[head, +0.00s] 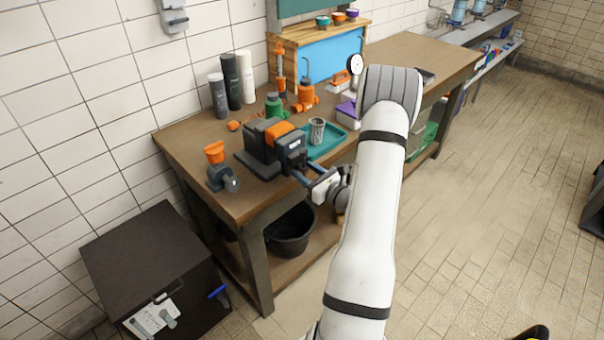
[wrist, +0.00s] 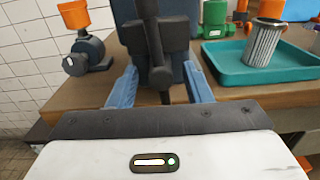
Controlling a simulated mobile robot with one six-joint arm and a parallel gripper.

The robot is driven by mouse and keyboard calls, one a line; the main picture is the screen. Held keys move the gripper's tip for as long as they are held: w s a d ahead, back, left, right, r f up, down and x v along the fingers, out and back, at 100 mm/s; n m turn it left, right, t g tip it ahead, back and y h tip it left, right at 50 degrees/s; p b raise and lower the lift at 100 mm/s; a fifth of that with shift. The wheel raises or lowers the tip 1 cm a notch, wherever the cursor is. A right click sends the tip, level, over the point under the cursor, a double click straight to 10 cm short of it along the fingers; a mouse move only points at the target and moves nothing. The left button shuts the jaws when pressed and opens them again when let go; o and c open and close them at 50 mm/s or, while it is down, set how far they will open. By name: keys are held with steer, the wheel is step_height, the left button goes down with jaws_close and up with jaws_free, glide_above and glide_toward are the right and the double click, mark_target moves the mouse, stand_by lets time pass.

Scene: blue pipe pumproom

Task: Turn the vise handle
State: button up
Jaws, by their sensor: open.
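The vise (head: 262,145) is a dark grey body with an orange part, on the near end of the wooden workbench. In the wrist view its dark front block (wrist: 178,38) fills the top middle. The vise handle (wrist: 157,62) is a dark bar hanging roughly upright in front of that block. My gripper (head: 303,172) is at the front of the vise, over the bench edge. In the wrist view my gripper (wrist: 160,88) is open, with one blue finger on each side of the handle. I cannot tell whether either finger touches it.
A teal tray (wrist: 226,78) with a metal filter cylinder (wrist: 266,42) lies right of the vise. A small grey pump with an orange top (head: 219,176) stands left. A black bucket (head: 290,240) is under the bench.

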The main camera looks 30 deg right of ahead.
mark_target(307, 172)
steer(key=b+v, duration=0.1)
steer(key=v, duration=0.4)
steer(key=shift+s+d+f, duration=0.1)
steer(key=shift+s, duration=0.25)
steer(key=shift+b+v, duration=0.35)
steer(key=shift+v, duration=0.4)
